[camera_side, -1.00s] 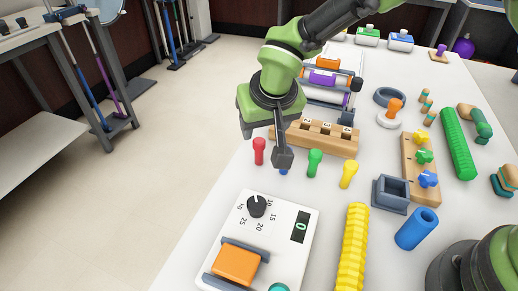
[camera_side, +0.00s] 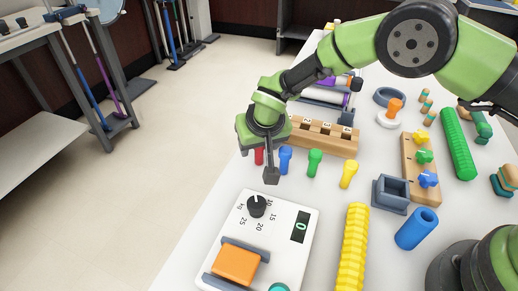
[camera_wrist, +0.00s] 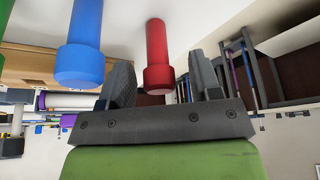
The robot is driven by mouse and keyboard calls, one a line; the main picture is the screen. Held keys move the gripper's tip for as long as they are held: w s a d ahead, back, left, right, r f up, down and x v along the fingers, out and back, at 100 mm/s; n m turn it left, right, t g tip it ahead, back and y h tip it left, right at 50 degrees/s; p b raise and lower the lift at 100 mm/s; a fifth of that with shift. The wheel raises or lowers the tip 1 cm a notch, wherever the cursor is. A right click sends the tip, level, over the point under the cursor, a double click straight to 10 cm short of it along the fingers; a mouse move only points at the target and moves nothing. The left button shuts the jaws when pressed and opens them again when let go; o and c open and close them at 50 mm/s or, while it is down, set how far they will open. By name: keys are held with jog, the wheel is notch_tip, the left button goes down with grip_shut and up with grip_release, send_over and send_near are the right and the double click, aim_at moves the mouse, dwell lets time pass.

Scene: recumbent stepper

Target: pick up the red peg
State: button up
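The red peg (camera_side: 259,157) stands on the white table, leftmost in a row of pegs, and my gripper hides its upper part in the side view. My gripper (camera_side: 271,176) is just in front and to the right of it there. In the wrist view, my gripper (camera_wrist: 161,84) is open with its two dark fingers apart. The red peg (camera_wrist: 157,50) shows in the gap between the fingers, and I cannot tell whether it is within their reach. Nothing is held.
The blue peg (camera_side: 285,160) stands close to the right of the red peg, followed by a green peg (camera_side: 314,162) and a yellow peg (camera_side: 348,174). A wooden block with slots (camera_side: 325,137) lies behind them. A white scale (camera_side: 281,218) with an orange block is in front.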

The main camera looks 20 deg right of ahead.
jog(key=c, duration=1)
jog(key=shift+o, duration=0.2)
jog(key=shift+r, duration=0.1)
